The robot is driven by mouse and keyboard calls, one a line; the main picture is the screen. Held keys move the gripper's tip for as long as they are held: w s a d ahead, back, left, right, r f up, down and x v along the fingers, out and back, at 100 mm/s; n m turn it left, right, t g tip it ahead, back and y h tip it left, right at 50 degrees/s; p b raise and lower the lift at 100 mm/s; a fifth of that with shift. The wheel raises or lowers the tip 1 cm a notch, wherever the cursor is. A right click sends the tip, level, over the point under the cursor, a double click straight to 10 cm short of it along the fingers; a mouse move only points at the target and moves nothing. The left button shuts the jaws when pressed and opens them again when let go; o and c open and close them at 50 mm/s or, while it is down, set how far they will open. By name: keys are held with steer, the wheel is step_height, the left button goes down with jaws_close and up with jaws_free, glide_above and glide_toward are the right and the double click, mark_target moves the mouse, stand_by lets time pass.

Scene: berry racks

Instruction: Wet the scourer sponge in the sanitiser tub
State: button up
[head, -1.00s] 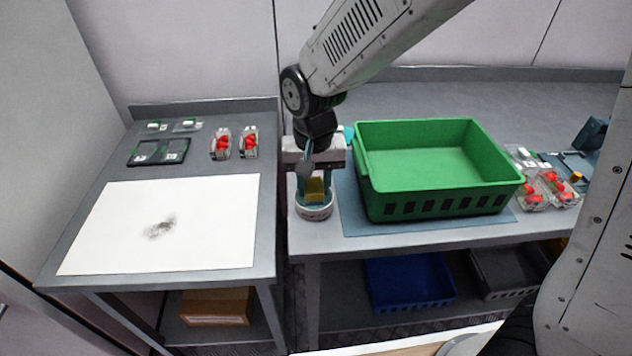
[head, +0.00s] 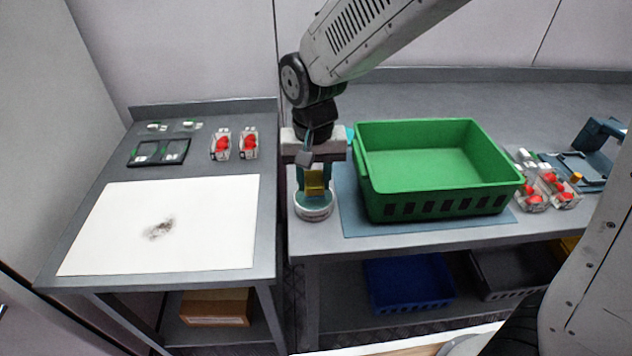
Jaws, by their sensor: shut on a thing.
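The sanitiser tub (head: 314,212) is a small round white container at the left front corner of the right-hand table. The scourer sponge (head: 315,187) is a small yellow block just above the tub's mouth. My gripper (head: 314,182) points down over the tub and is shut on the sponge. The sponge's lower edge is close to the teal surface inside the tub; I cannot tell whether it touches.
A large green crate (head: 365,193) stands on a blue mat right of the tub. A white sheet (head: 110,235) with a dark smudge (head: 160,227) lies on the left table. Punnets of red berries (head: 249,145) stand behind it. A gap separates the two tables.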

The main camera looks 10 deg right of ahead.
mark_target(315, 179)
steer(key=shift+r, duration=2.5)
steer(key=shift+d, duration=0.1)
